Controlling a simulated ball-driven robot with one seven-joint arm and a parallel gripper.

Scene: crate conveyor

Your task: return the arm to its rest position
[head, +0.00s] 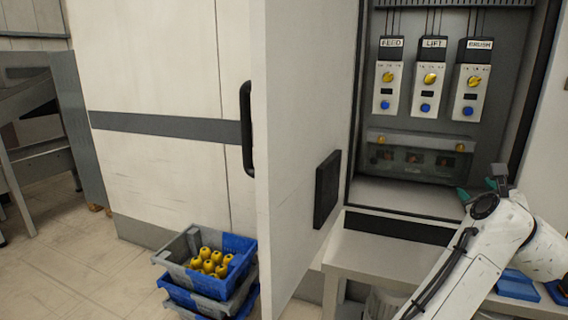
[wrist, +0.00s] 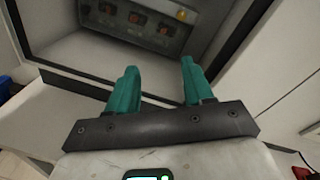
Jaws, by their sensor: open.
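My gripper (wrist: 158,82) shows two teal fingers spread apart in the wrist view, with nothing between them. In the head view my gripper (head: 477,190) is at the right, at the lower front edge of an open cabinet (head: 400,192). My white arm reaches up to it from the lower right. The fingers are partly hidden behind the wrist in the head view.
The cabinet door (head: 300,130) stands open left of the opening. Inside are labelled control boxes (head: 387,88) and a clear-covered panel (head: 415,155). A bench (head: 375,255) runs below. Stacked crates (head: 178,252) with yellow items stand on the floor left of the door.

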